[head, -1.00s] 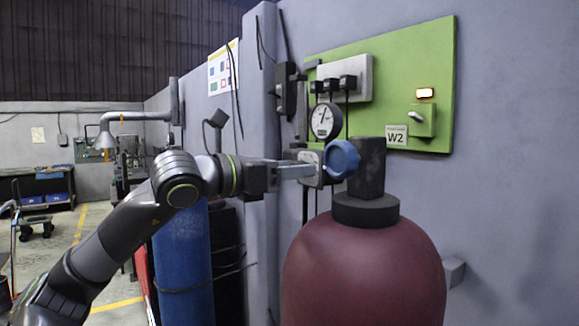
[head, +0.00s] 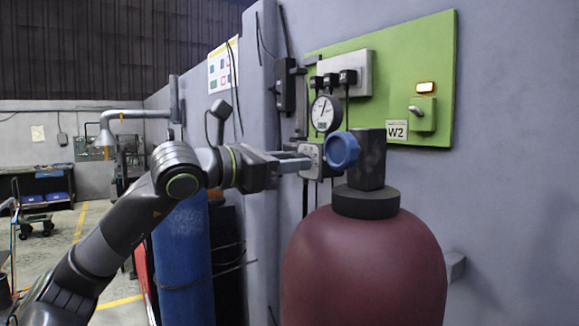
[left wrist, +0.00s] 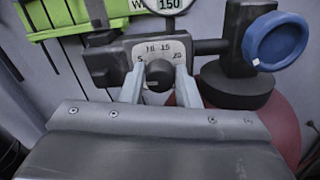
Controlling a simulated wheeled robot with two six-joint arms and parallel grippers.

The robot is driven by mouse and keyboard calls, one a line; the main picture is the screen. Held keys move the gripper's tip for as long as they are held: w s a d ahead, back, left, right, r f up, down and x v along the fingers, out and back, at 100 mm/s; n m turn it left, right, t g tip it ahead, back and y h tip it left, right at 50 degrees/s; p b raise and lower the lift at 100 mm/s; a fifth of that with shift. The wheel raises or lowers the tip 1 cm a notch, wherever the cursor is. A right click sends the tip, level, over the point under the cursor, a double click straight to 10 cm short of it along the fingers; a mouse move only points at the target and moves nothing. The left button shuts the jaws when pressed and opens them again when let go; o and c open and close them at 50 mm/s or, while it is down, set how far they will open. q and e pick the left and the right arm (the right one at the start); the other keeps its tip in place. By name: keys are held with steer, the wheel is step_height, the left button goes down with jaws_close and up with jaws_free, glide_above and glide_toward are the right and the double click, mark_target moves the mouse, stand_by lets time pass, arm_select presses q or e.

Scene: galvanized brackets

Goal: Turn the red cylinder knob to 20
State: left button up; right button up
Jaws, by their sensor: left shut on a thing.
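The red cylinder (head: 362,265) stands upright with a dark valve block on top. Its regulator has a grey dial plate (head: 313,153) beside a blue handwheel (head: 342,150). In the left wrist view the dark round knob (left wrist: 159,75) sits on the plate, whose scale (left wrist: 160,50) reads 5, 10, 15 and 20. My left gripper (head: 304,160) is shut on the knob, one finger on each side, as the left wrist view (left wrist: 160,69) also shows. The knob's pointer is too unclear to read. My right gripper is not in view.
A round gauge (head: 326,114) hangs above the knob. A green board (head: 400,65) labelled W2 is on the wall behind. A blue cylinder (head: 182,260) stands left of a wall pillar (head: 262,110), under my arm. Floor is open at far left.

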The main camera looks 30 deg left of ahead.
arm_select(q)
steer(key=shift+f+m+b, duration=0.2)
steer(key=shift+m+b, duration=0.25)
steer(key=shift+m, duration=6.9)
steer(key=shift+f+m+b, duration=0.2)
steer(key=shift+m+b, duration=0.2)
steer(key=shift+m, duration=7.25)
steer(key=o, duration=1)
steer(key=shift+c, duration=0.2)
